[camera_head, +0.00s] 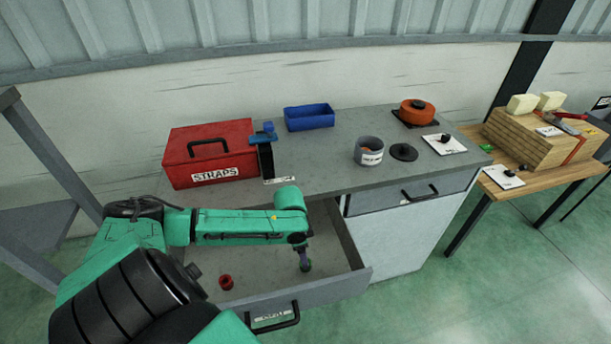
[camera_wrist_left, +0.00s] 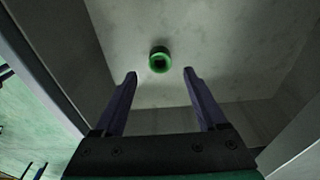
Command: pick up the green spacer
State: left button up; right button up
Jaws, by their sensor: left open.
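The green spacer (camera_wrist_left: 159,60) is a short ring with a dark hole, lying on the floor of the open drawer (camera_head: 270,322). My left gripper (camera_wrist_left: 160,75) is open, and in the left wrist view the spacer shows just beyond its fingertips, centred between them and not held. In the head view my left gripper (camera_head: 305,267) points down into the right part of the drawer, and I cannot make out the spacer there. My right gripper is not in view.
A red spacer (camera_head: 226,282) lies in the drawer's left part, near a dark piece (camera_head: 193,270). The drawer walls stand close around my gripper. On the worktop are a red STRAPS box (camera_head: 208,155), a blue tray (camera_head: 309,118), a grey pot (camera_head: 369,152) and a dark lid (camera_head: 404,152).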

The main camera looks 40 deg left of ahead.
pick_arm(q)
jog(key=f, duration=0.5)
jog(key=shift+w+d+f, duration=0.25)
jog(key=shift+w+f, duration=0.05)
jog(key=shift+w, duration=0.05)
jog(key=shift+f, duration=0.1)
jog(key=shift+c, duration=0.9)
grip_shut()
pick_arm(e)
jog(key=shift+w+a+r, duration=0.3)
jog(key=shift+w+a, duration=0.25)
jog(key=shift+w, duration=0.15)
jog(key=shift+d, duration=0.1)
